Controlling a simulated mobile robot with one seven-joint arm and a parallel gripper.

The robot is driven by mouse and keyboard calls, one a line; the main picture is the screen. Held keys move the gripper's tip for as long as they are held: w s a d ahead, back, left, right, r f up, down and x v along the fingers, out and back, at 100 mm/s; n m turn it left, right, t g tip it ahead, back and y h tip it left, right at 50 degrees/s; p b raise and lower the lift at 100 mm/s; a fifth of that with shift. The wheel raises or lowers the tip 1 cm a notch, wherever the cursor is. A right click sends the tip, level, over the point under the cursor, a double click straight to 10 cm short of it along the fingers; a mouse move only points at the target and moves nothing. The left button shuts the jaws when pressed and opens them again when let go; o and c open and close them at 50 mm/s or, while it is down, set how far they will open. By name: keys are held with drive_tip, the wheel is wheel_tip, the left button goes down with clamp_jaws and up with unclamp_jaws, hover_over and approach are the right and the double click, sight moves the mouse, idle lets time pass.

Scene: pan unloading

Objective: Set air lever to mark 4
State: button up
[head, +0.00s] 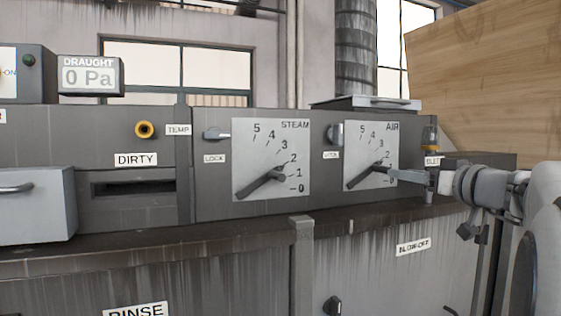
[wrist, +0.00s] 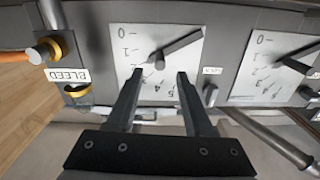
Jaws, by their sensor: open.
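The air dial is a white square plate marked 0 to 5, right of centre in the head view (head: 391,148) and upside down in the wrist view (wrist: 120,35). Its dark air lever (head: 360,180) has its long arm pointing down and left in the head view, away from the numbers. In the wrist view the lever (wrist: 182,43) slants to the upper right from its hub. My gripper (head: 392,174) is open in front of the dial. In the wrist view its fingertips (wrist: 160,73) are spread either side of the hub, just below it; contact cannot be told.
The steam dial (head: 249,150) with a similar lever (head: 260,184) is to the left. A small latch knob (head: 335,133) sits between the dials. An orange-yellow bleed fitting (wrist: 47,49) is beside the air dial. A ledge (head: 250,232) runs below the panel.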

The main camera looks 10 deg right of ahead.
sight(384, 170)
drive_tip(key=w, duration=0.2)
drive_tip(key=w+p, duration=0.1)
drive_tip(key=w, duration=0.1)
drive_tip(key=w+a+p, duration=0.1)
drive_tip(key=w, duration=0.2)
drive_tip(key=shift+w, duration=0.1)
clamp_jaws()
idle(1.2)
